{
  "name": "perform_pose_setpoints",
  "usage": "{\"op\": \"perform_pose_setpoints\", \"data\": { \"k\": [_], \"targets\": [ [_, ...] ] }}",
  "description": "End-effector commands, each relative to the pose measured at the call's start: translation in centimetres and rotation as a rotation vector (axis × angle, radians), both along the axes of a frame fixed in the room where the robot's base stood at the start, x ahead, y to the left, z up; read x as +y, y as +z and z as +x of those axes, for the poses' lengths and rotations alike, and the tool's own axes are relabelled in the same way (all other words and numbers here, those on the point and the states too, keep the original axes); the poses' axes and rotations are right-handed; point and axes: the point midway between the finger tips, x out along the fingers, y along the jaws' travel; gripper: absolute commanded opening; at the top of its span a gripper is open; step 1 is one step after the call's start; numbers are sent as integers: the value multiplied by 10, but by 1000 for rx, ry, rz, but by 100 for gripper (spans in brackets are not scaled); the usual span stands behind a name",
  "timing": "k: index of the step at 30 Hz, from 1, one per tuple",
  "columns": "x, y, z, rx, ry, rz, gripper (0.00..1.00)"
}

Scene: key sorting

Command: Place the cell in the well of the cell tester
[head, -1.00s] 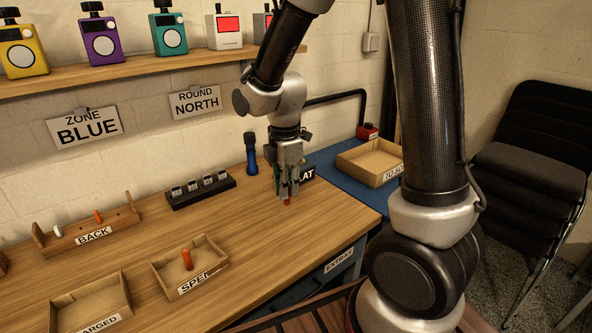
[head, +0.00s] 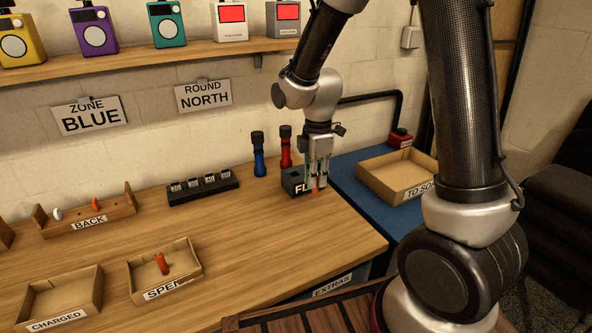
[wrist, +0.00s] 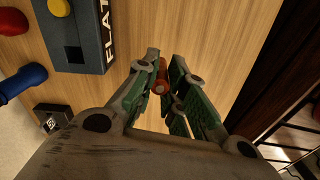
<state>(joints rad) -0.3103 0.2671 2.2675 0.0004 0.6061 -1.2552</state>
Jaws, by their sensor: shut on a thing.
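My gripper (head: 317,178) is shut on an orange-red cell (wrist: 160,77), held upright between the fingertips over the wooden table. The cell also shows just below the fingers in the head view (head: 315,190). A dark box with a FLAT label (head: 294,182), which looks like the cell tester, stands just left of my gripper, partly hidden behind it. In the wrist view this box (wrist: 82,25) is at the upper left, with a yellow button and a dark square on its top, apart from the cell. I cannot tell for sure whether that square is the well.
A blue torch (head: 258,153) and a red torch (head: 285,147) stand behind the box. A black rack (head: 203,188) is to the left. A spent tray (head: 189,274) holds an orange cell. An open tray (head: 390,185) sits on the blue surface at right.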

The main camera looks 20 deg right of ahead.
Motion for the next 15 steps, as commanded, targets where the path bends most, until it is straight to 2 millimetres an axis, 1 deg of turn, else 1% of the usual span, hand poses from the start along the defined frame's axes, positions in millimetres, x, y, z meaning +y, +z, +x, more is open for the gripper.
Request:
{"op": "perform_pose_setpoints", "data": {
  "k": [1, 3, 6, 9, 12, 15],
  "targets": [
    [3, -1, 15, 0, -1, 0, 0],
    [7, -1, 36, 1, 0, 0, 0],
    [13, -1, 64, 0, 1, 0, 0],
    [18, -1, 88, 0, 0, 0, 0],
    [21, 0, 103, 0, 0, 0, 0],
    [22, 0, 111, 0, 0, 0, 0]
  ]
}}
